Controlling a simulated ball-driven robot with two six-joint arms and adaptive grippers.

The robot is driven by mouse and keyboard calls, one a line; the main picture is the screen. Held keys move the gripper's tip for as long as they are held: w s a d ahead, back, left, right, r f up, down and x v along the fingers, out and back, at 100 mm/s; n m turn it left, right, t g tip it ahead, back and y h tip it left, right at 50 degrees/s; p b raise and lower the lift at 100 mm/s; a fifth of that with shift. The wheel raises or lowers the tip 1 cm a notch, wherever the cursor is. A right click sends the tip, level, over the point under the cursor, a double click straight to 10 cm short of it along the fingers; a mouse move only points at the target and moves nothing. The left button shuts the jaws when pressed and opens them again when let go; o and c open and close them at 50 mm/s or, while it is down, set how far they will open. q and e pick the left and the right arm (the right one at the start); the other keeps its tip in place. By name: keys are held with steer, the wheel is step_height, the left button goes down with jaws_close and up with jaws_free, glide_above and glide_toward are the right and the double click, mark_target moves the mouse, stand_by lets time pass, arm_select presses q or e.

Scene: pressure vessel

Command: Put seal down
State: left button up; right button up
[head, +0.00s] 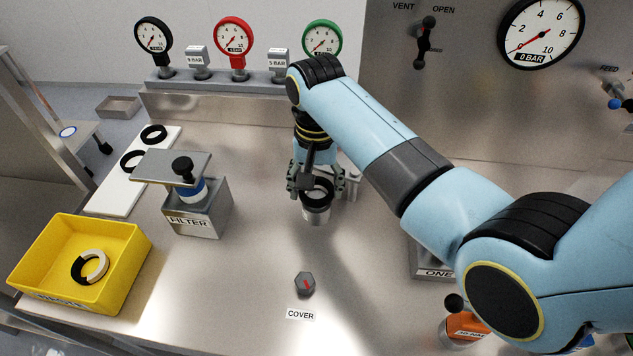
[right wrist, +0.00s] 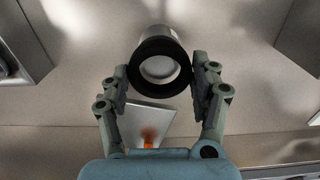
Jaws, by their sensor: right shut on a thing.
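My right gripper (head: 317,185) points down over the middle of the bench, shut on a black ring-shaped seal (head: 318,189). In the right wrist view the seal (right wrist: 137,64) is between the two fingers (right wrist: 160,85), with both pads against its sides. A silvery metal cup (head: 316,216) is right below the seal, its mouth framed by the ring; I cannot tell whether the two touch. Two more black rings lie on a white strip (head: 108,197) at the left, one farther back (head: 153,134) and one nearer (head: 132,161). My left gripper is out of view.
A yellow bin (head: 130,262) at the left holds a part-black, part-white ring (head: 90,267). A FILTER block (head: 208,218) stands beside the strip. A hexagonal piece (head: 305,283) sits by the COVER label (head: 300,315). Gauges (head: 233,36) line the back.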

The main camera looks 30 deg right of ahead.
steer(key=shift+f, duration=0.6)
steer(key=o, duration=1.1)
steer(key=shift+r, duration=0.1)
step_height(320, 180, up, 13)
steer(key=b, duration=0.1)
